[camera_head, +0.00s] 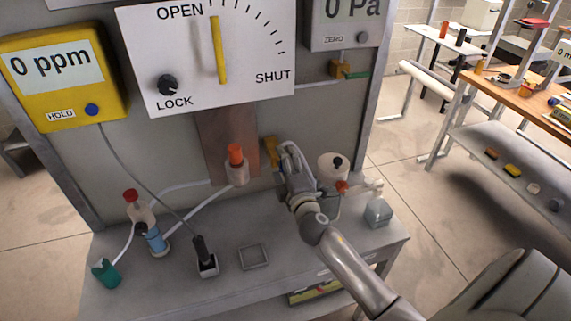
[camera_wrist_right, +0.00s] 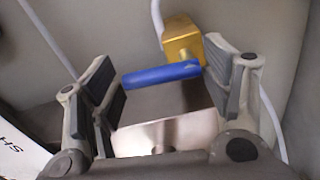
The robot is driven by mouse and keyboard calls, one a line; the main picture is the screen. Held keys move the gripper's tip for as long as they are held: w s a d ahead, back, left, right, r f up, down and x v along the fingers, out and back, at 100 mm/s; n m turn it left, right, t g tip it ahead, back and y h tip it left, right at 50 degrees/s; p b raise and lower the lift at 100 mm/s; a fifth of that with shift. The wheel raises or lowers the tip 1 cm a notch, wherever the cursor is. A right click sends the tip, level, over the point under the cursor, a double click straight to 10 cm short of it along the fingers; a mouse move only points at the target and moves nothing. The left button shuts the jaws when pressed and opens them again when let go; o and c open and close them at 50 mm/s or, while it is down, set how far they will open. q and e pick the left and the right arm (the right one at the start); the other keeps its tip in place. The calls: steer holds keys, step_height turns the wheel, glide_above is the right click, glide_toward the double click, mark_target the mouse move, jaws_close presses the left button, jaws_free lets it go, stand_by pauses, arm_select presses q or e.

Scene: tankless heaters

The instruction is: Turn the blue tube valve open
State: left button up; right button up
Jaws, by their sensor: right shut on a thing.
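The blue valve handle (camera_wrist_right: 160,74) is a short bar on a brass-yellow valve body (camera_wrist_right: 184,42), seen in the right wrist view. My right gripper (camera_wrist_right: 165,82) has its two fingers at opposite ends of the handle, shut on it lengthwise. A white tube runs up from the valve body. In the head view my right gripper (camera_head: 281,165) is up against the panel at the yellow valve body (camera_head: 270,149); the blue handle is hidden there. My left gripper is not in view.
A white dial (camera_head: 208,55) marked OPEN and SHUT has a yellow needle near upright. A yellow ppm meter (camera_head: 62,78) hangs left. On the bench stand an orange-capped bottle (camera_head: 236,165), a blue-banded bottle (camera_head: 156,240) and a white canister (camera_head: 332,167) close to my right gripper.

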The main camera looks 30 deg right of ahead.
steer(key=shift+a+f, duration=0.1)
steer(key=shift+f, duration=0.05)
steer(key=o, duration=0.8)
steer(key=v, duration=1.2)
